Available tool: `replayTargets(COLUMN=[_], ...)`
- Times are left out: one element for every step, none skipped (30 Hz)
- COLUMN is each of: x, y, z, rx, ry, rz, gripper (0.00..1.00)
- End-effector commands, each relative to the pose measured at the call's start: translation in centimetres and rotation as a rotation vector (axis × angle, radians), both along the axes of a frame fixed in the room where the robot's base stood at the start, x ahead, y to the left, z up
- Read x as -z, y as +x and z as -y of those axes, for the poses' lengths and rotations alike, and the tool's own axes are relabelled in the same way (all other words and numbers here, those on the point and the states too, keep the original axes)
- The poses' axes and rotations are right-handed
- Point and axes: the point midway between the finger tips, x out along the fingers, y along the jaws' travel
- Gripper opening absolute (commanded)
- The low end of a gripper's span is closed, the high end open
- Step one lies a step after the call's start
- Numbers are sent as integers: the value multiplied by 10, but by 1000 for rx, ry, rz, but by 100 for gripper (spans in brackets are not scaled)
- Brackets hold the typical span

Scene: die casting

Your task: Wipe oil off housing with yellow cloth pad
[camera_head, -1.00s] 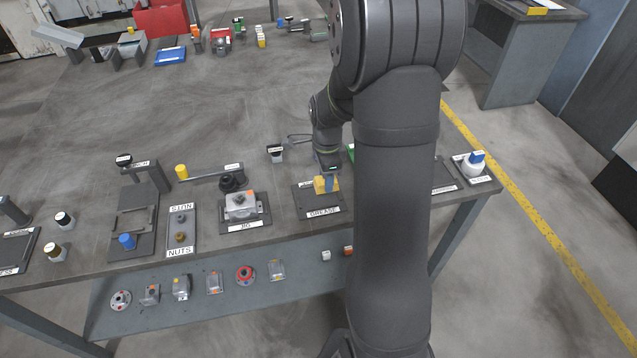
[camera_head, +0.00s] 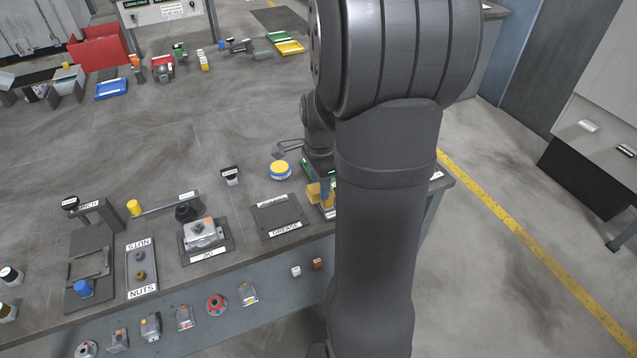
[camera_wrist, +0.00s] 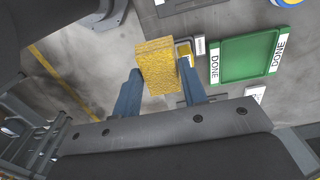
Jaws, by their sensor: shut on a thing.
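The yellow cloth pad (camera_wrist: 155,65) is a rough yellow block between the two blue fingers of my gripper (camera_wrist: 160,78) in the wrist view. The gripper is shut on it. In the head view my gripper (camera_head: 325,192) is right of the GREASE plate, mostly hidden by my arm, with yellow showing at its fingers. A silver housing (camera_head: 203,232) with an orange mark sits in the JIG fixture (camera_head: 222,250), well left of the gripper. I cannot make out oil on it. Whether the pad touches anything below is unclear.
The GREASE plate (camera_head: 277,216) lies bare between jig and gripper. A yellow-topped round tin (camera_head: 281,170) and a dark-capped bottle (camera_head: 230,176) stand behind it. A green DONE tray (camera_wrist: 248,57) is right of the pad. The NUTS tray (camera_head: 140,268) is left of the jig.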

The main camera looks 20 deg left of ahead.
Motion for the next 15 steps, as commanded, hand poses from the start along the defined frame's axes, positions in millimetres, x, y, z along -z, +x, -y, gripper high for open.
replayTargets(x=[0, 0, 0, 0, 0, -1, -1, -2, -2, -3, -3, -4, -5, -5, -7], y=[0, 0, 0, -1, -1, -2, -3, -5, -7, -10, -13, -17, -21, -26, -32], z=[0, 0, -2, -3, -6, -11, -16, -22, -32, -41, -50, -64, -74, -85, -99], rx=[0, -1, -4, -8, -15, -27, -39, -55, -79, -101, -124, -158, -184, -212, -248], ry=[0, 0, 0, 0, 0, 0, 1, 1, 1, 1, 1, 1, 1, 1, 1], rz=[0, 0, 0, 0, 0, 0, 1, 1, 1, 1, 1, 1, 1, 1, 1], gripper=[21, 21, 21, 21, 21, 21, 21, 21, 21, 21, 21, 21, 21, 21, 21])
